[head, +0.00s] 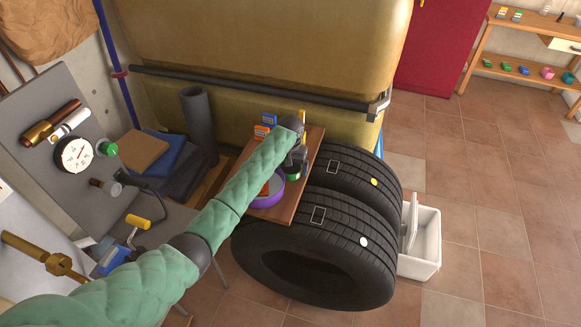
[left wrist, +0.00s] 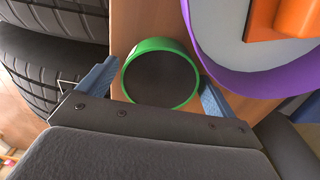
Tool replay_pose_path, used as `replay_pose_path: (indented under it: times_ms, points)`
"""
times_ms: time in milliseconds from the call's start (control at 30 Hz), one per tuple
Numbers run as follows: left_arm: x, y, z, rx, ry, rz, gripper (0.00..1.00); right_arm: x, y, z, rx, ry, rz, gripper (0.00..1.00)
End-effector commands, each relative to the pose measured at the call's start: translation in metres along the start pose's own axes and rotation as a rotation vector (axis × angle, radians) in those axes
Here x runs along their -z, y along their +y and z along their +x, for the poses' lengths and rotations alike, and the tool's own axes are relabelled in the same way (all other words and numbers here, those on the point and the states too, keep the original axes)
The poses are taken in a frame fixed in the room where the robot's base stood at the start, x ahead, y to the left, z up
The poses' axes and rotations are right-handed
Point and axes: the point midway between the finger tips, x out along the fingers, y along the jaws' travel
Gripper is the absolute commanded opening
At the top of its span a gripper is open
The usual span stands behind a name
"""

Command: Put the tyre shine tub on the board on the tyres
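The tub with a green rim and dark round top (left wrist: 160,75) stands on the brown wooden board (head: 272,212). In the head view its green edge (head: 292,177) shows just below my left gripper (head: 296,164). The board lies on two black tyres (head: 345,228) and shows bare in the left wrist view (left wrist: 140,22). In the left wrist view my left gripper (left wrist: 158,85) has its blue fingers apart on either side of the tub. A narrow gap shows at the left finger; the right finger is very close to the rim. My right gripper is not in view.
A purple-rimmed bowl (head: 266,201) with an orange thing sits beside the tub on the board. Blue (head: 269,120) and orange (head: 262,132) boxes stand at the board's far end. A yellow dot (head: 374,182) and a white dot (head: 364,241) mark the tyres. A white bin (head: 425,245) stands right.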

Motion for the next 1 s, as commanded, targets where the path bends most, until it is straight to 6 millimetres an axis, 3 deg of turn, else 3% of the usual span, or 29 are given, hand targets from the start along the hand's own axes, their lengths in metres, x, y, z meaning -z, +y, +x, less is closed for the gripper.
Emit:
replay_pose_path:
  times_ms: [467, 1000]
  points:
    - [0.001, 0.000, -0.010, 0.000, 0.003, 0.000, 0.96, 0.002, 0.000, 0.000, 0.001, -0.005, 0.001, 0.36]
    - [0.001, 0.001, -0.102, 0.000, 0.003, 0.001, 0.96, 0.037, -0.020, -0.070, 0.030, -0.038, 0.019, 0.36]
